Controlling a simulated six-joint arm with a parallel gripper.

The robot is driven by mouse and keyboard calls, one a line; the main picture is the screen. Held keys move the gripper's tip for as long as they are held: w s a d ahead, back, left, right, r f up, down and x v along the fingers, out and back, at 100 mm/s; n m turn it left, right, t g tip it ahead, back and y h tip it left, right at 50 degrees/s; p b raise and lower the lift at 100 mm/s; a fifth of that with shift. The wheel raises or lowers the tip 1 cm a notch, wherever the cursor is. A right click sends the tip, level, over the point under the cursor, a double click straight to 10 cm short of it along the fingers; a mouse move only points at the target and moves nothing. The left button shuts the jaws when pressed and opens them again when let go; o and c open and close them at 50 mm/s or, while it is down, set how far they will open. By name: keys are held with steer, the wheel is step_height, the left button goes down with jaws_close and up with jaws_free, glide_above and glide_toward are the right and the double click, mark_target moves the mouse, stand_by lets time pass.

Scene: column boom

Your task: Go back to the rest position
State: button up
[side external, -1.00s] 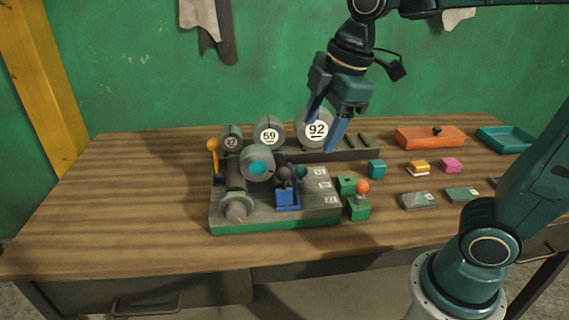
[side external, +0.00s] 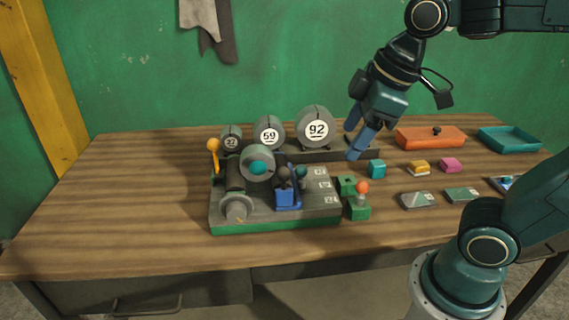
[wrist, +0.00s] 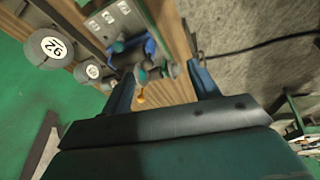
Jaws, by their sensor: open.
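My gripper (side external: 362,142) hangs in the air above the bench, right of the disc marked 92 (side external: 317,128), in the side view. Its two blue fingers are apart with nothing between them. In the wrist view the fingers (wrist: 160,88) also stand apart, with the bench fixture seen beyond them. The fixture (side external: 225,222) is a grey plate on a green base, carrying a grey cylinder with a teal face (side external: 258,166), an orange-knobbed lever (side external: 213,146) and a blue clamp (side external: 287,197).
Discs marked 59 (side external: 269,133) and 22 (side external: 231,138) stand beside the 92 disc. To the right are a teal cube (side external: 376,169), a yellow block (side external: 419,167), a pink block (side external: 451,164), an orange box (side external: 430,138) and a teal tray (side external: 509,139). The bench's left side is clear.

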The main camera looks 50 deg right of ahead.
steer(key=s+d+f+m+t, duration=0.1)
steer(key=s+d+f+m, duration=0.1)
steer(key=s+m, duration=0.4)
steer(key=shift+f+m, duration=0.15)
steer(key=shift+m, duration=0.15)
stand_by(0.6)
steer(key=w+a+r+m, duration=0.1)
steer(key=w+a+m, duration=0.15)
steer(key=w, duration=0.55)
steer(key=w+a+f+m+g+h, duration=0.1)
steer(key=w+a+f+m, duration=0.1)
steer(key=w+a, duration=0.4)
steer(key=w+a+f+m+h, duration=0.2)
steer(key=w+a, duration=0.4)
steer(key=a, duration=0.3)
steer(key=f+m, duration=0.1)
steer(key=m, duration=0.1)
steer(key=shift+f+m+g, duration=0.35)
steer(key=shift+g, duration=0.05)
